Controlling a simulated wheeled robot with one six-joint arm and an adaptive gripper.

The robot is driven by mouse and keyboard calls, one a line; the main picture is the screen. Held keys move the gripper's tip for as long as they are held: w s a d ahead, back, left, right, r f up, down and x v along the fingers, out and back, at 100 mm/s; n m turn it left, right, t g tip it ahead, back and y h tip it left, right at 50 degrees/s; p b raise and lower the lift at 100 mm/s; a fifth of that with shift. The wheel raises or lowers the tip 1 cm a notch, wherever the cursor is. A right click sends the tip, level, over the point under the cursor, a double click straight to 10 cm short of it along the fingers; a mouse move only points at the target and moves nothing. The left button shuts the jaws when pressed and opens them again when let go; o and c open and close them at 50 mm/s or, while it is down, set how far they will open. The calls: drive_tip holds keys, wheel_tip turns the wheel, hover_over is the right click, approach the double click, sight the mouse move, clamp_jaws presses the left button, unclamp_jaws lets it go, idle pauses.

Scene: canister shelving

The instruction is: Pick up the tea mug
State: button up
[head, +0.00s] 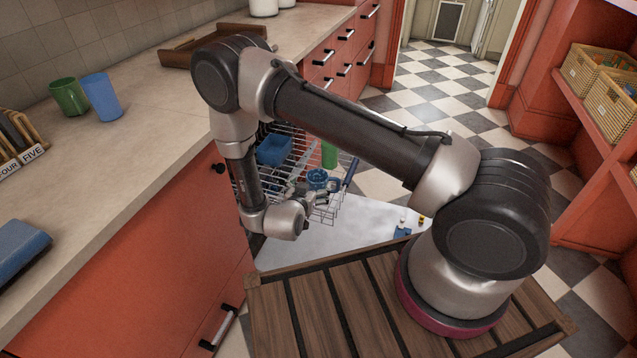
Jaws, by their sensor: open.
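My gripper (318,197) is small in the view, low over the open dishwasher, with its fingers open. A blue mug-like item (317,177) stands in the wire rack just beyond the fingers; whether they touch it I cannot tell. A green mug (68,97) with a handle stands on the counter at the left, far from my gripper. The frame does not make clear which of these is the tea mug. My arm hides part of the rack.
The dishwasher rack (335,210) also holds a blue box-like item (273,150) and a green item (329,155). The lowered door (340,240) lies below. On the counter (150,125) are a blue cup (101,97) and a wooden tray (190,55). Checkered floor is open beyond.

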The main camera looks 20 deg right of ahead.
sight(314, 184)
drive_tip(key=x, duration=0.6)
drive_tip(key=shift+w+d+f, duration=0.15)
drive_tip(key=shift+w+d, duration=0.05)
drive_tip(key=shift+d, duration=0.15)
drive_tip(key=shift+c, duration=0.4)
drive_tip(key=c, duration=1.3)
